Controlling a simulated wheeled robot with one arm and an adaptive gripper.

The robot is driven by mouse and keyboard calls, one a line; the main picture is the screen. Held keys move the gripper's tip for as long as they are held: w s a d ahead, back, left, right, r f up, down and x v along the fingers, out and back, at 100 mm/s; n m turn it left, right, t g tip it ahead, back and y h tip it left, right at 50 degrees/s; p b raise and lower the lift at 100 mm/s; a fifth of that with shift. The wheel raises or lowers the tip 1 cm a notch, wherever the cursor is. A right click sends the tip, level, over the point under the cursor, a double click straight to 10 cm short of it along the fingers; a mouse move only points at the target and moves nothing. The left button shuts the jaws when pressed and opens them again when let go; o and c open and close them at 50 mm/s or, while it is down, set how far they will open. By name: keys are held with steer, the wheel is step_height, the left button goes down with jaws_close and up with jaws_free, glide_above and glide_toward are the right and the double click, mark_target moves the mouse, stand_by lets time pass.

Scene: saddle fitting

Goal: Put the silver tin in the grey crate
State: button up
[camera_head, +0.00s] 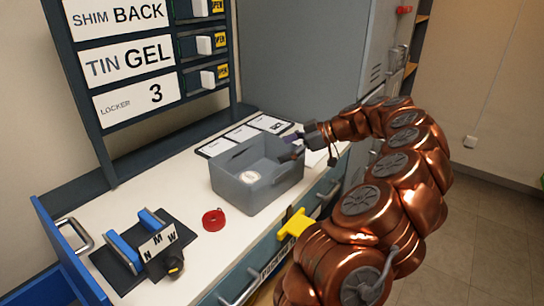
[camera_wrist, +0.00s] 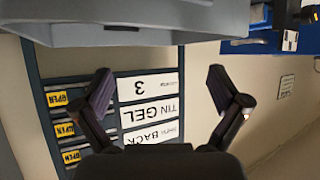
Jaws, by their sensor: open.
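A red ring-shaped thing (camera_head: 214,219) lies left of the crate. A blue-jawed fixture (camera_head: 146,246) stands at the front left. A yellow piece (camera_head: 294,229) is at the bench's front edge. Papers (camera_head: 243,134) lie behind the crate. A sign rack (camera_head: 128,55) stands at the back.

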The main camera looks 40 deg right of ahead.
steer(key=shift+s+d+r, duration=0.35)
steer(key=shift+s, duration=0.1)
steer(key=s+a+r+g, duration=0.1)
steer(key=a+r+g, duration=0.15)
steer(key=a, duration=1.05)
steer(key=s+a+r+g, duration=0.15)
steer(key=a+g, duration=0.25)
steer(key=a, duration=0.9)
steer(key=s+a+f+m+g+h, duration=0.1)
steer(key=s+a+f+g+h, duration=0.15)
steer(key=s+a, duration=0.4)
steer(key=s+a+f+m+g+h, duration=0.1)
steer(key=s+a+f+m, duration=0.15)
steer(key=s+a, duration=0.4)
steer(key=s+d+f+m+h, duration=0.2)
steer(key=s+f, duration=0.2)
steer(key=s, duration=0.3)
steer(key=s+d+f+m+g+h, duration=0.1)
steer(key=s+d+f+m+h, duration=0.1)
steer(key=s, duration=0.5)
steer(key=shift+s+d+f+g, duration=0.35)
steer(key=shift+d+f, duration=0.25)
steer(key=shift+f, duration=0.25)
steer(key=shift+r+m, duration=0.1)
steer(key=shift+m, duration=0.15)
